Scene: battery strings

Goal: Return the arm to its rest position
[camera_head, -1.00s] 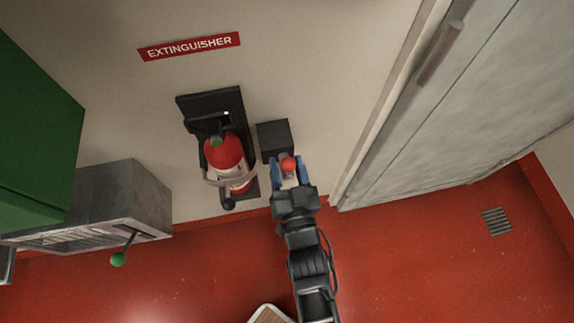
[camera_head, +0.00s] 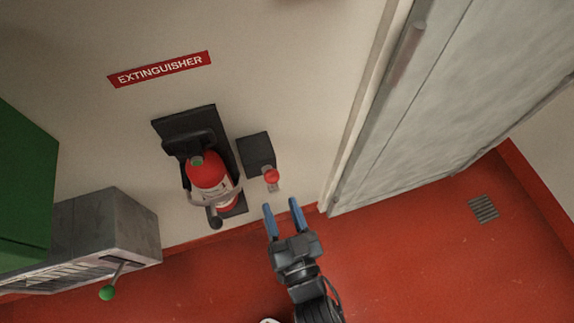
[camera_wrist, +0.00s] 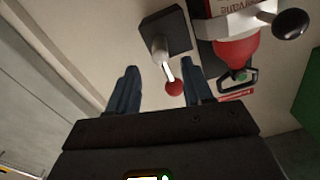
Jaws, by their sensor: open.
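My gripper (camera_head: 283,208) is open and empty, with its two blue fingers apart. In the head view it is over the red floor, below and apart from a red-knobbed lever (camera_head: 272,177) on a dark wall box (camera_head: 256,153). In the wrist view the gripper (camera_wrist: 158,85) points toward the wall, and the red knob (camera_wrist: 174,88) shows between the fingertips, farther off. The dark box (camera_wrist: 166,33) is above it there.
A red fire extinguisher (camera_head: 208,182) hangs on a black bracket left of the box. A grey unit (camera_head: 105,235) with a green-knobbed lever (camera_head: 107,292) and a green cabinet (camera_head: 25,190) stand at left. A grey door (camera_head: 425,110) is at right. The floor (camera_head: 400,265) is clear.

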